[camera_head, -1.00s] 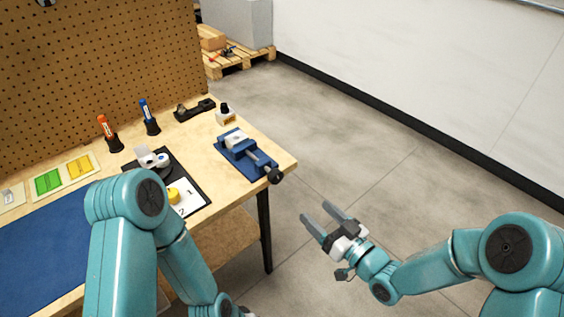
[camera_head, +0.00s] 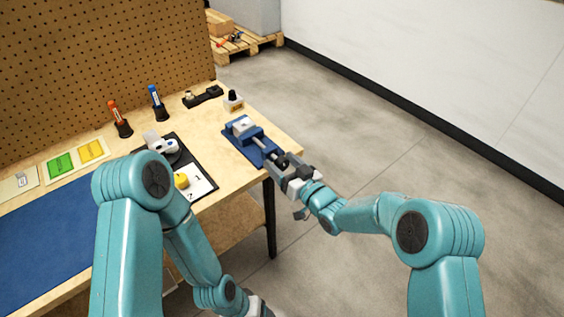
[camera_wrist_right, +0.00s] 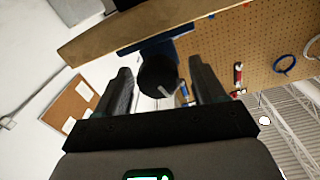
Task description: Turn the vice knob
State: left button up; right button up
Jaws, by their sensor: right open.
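The blue vice (camera_head: 248,135) sits on a blue base at the right end of the wooden bench. Its dark knob (camera_head: 283,161) sticks out past the bench's front right corner. My right gripper (camera_head: 290,172) is at the knob, with its fingers open. In the right wrist view the round black knob (camera_wrist_right: 158,76) lies between the two spread fingers (camera_wrist_right: 160,88), with gaps at both sides. My left arm (camera_head: 135,220) reaches down at the lower left; its gripper is at the bottom edge, mostly cut off.
On the bench are a small bottle (camera_head: 233,101), a black holder (camera_head: 203,96), orange and blue markers (camera_head: 155,101), a black tray (camera_head: 206,193) and a blue mat (camera_head: 45,240). A pegboard (camera_head: 100,60) stands behind. Floor right of the bench is clear.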

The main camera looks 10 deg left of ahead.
jog(key=shift+w+a, duration=0.2)
jog(key=c, duration=1)
jog(key=shift+f+b, duration=0.15)
jog(key=shift+b, duration=0.4)
jog(key=n+b, duration=0.5)
jog(key=b, duration=0.5)
jog(key=shift+s+f+n, duration=0.1)
jog(key=shift+f+n, duration=0.05)
jog(key=shift+n, duration=0.15)
jog(key=shift+r+n+b, duration=0.25)
jog(key=shift+n+b, duration=0.55)
jog(key=shift+b, duration=0.35)
jog(key=o, duration=1)
